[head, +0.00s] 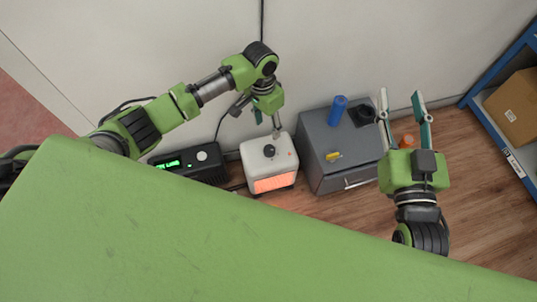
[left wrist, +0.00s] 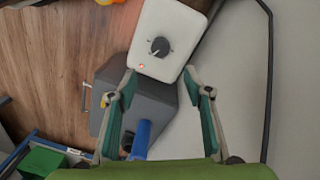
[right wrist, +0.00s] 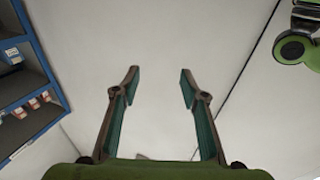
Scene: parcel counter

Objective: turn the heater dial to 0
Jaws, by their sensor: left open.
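The heater (head: 258,166) is a white box with a glowing orange front, standing on the floor by the wall. Its black round dial (head: 269,150) is on top; the dial also shows in the left wrist view (left wrist: 160,47), with a small red light near it on the heater's top (left wrist: 176,24). The dial's marks are too small to read. My left gripper (head: 275,132) is above the heater's back edge. In the left wrist view the left gripper (left wrist: 159,76) is open, empty, its fingers apart from the dial. My right gripper (head: 400,95) is open and empty, right of the grey cabinet.
The grey cabinet (head: 325,172) right of the heater bears a blue cylinder (head: 337,110), a dark cup and a yellow item. A black device (head: 210,172) with a green display stands left. A blue shelf (head: 478,105) holds a cardboard box (head: 515,108) at right.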

